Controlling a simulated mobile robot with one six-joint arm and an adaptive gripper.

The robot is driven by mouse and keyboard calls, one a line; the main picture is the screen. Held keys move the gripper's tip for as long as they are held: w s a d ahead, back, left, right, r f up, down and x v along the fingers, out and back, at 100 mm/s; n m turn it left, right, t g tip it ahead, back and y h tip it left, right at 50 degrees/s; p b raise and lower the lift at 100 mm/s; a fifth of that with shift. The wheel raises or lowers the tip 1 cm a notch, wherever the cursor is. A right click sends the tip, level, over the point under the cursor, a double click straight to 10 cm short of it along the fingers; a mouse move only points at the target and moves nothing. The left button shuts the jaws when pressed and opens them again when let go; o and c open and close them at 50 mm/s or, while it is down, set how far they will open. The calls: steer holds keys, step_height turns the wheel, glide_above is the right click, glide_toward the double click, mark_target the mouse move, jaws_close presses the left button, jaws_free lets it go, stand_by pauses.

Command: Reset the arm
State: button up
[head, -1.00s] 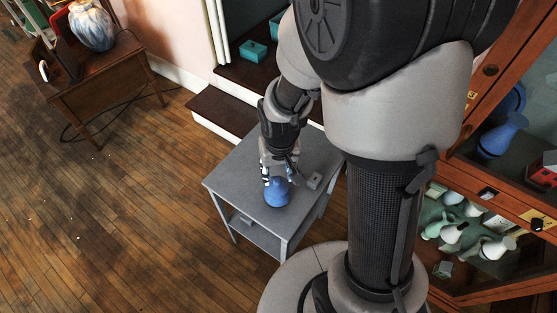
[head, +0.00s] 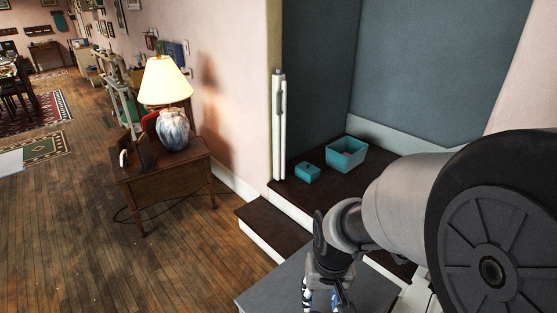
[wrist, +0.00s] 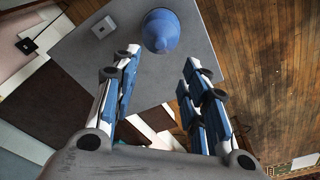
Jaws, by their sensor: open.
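My gripper (wrist: 158,70) is open, with its two blue and white fingers apart and nothing between them. A blue rounded object (wrist: 161,31) with a small knob stands on the grey table (wrist: 210,55), just beyond the fingertips in the wrist view and apart from them. In the head view my gripper (head: 324,299) is low, over the grey table (head: 272,285), and partly cut off by the bottom edge. My arm comes in from the right there.
A small grey block (wrist: 103,27) lies on the table beside the blue object. Behind are a dark step (head: 268,222) and two teal boxes, a larger one (head: 347,155) and a smaller one (head: 308,173). A side table (head: 165,195) with a lamp (head: 167,85) stands left; wooden floor lies open before it.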

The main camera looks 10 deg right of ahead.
steer(key=s+r+n+t, duration=0.1)
steer(key=s+r+t, duration=0.2)
steer(key=s+r, duration=1)
steer(key=shift+v, duration=1.1)
steer(key=shift+w+d+r, duration=0.1)
steer(key=shift+w, duration=0.1)
